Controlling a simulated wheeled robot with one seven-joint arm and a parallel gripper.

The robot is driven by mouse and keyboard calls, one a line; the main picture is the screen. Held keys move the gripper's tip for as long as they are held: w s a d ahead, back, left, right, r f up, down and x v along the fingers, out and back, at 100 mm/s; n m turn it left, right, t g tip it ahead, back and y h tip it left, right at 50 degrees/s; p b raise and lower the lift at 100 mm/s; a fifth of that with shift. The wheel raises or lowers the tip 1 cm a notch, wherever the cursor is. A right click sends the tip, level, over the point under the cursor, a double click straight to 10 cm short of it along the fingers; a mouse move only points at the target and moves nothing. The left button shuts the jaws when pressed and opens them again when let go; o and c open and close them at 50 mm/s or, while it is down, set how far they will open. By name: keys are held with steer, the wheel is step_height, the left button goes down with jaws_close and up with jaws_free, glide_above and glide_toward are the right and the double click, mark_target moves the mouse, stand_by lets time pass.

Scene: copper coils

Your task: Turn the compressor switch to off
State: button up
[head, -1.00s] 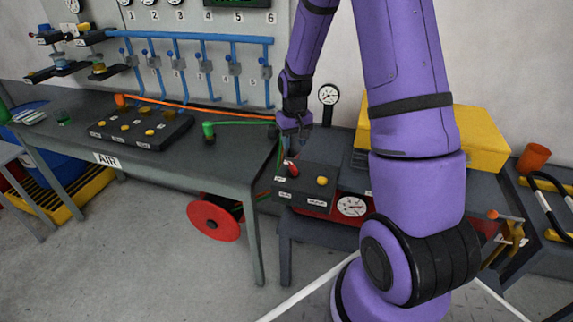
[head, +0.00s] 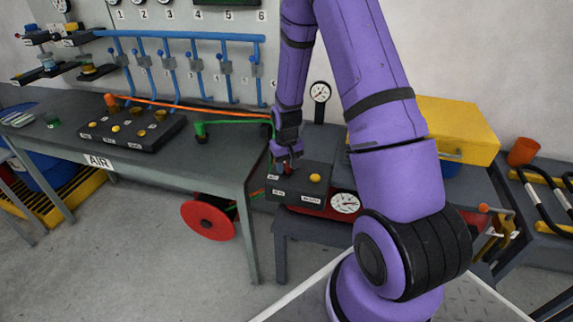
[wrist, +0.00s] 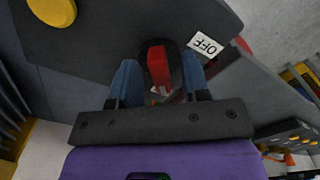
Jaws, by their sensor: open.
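The compressor's dark control box (head: 296,184) stands on the right-hand bench, with a yellow knob (head: 315,178) on top. The red switch lever (wrist: 158,66) rises from a round black base at the box's edge. A white OFF label (wrist: 205,45) lies just right of it in the wrist view. My gripper (head: 286,160) is at the switch and mostly hides it in the head view. In the wrist view its two blue fingers (wrist: 159,80) are open, one on each side of the red lever. Small gaps seem to show; contact is unclear.
A pressure gauge (head: 345,203) sits on the box's front side and another gauge (head: 320,92) stands behind. A yellow case (head: 455,130) is behind my arm. The left bench carries a black knob panel (head: 135,132) and a green-handled valve (head: 199,130).

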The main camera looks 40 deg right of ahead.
steer(key=shift+c, duration=0.2)
jaws_close()
steer(key=shift+n, duration=0.3)
steer(key=n, duration=0.4)
steer(key=shift+d, duration=0.1)
steer(key=n, duration=0.5)
steer(key=shift+d, duration=0.1)
steer(key=n, duration=0.4)
steer(key=shift+w+n, duration=0.15)
steer(key=shift+n, duration=1.95)
